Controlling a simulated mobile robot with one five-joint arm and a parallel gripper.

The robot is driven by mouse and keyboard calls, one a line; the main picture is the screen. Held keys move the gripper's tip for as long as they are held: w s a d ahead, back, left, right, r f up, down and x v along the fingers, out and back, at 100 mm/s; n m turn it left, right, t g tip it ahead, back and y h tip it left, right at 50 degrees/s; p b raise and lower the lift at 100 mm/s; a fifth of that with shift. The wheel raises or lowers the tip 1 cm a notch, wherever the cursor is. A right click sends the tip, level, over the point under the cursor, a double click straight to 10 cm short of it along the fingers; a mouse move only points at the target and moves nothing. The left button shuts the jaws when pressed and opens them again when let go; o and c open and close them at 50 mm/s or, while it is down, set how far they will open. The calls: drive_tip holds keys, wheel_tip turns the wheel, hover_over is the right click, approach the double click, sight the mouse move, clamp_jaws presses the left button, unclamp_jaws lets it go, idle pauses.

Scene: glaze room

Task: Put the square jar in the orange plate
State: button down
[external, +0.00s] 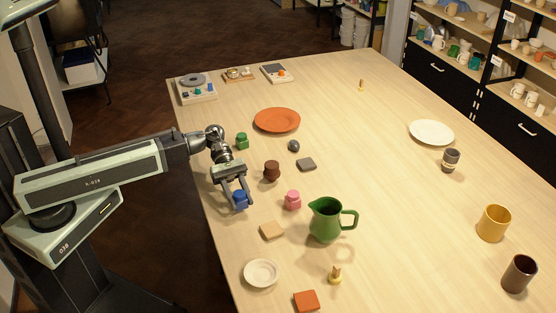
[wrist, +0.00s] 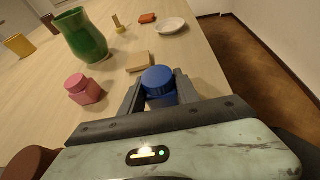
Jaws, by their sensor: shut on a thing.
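My gripper (external: 236,203) is shut on a small blue jar (external: 240,199) near the table's left edge. In the wrist view the blue jar (wrist: 158,82) sits between the two fingers, its round lid up; its lower body is partly hidden. I cannot tell whether it touches the table. A pink jar (external: 292,200) with an angular body stands to its right, and a green jar (external: 242,141) stands farther back. Which of these the task calls square is not certain. The orange plate (external: 277,120) lies flat and empty farther back, beyond the green jar.
A dark brown pot (external: 272,170), a grey block (external: 307,164) and a dark egg-shaped thing (external: 293,146) stand between my gripper and the plate. A green pitcher (external: 326,220), tan block (external: 272,231) and white saucer (external: 261,273) are nearer the front.

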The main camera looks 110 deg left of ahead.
sight(239, 193)
wheel_tip(239, 193, up, 8)
drive_tip(key=p, duration=0.7)
drive_tip(key=shift+r, duration=0.25)
drive_tip(key=shift+f, duration=0.1)
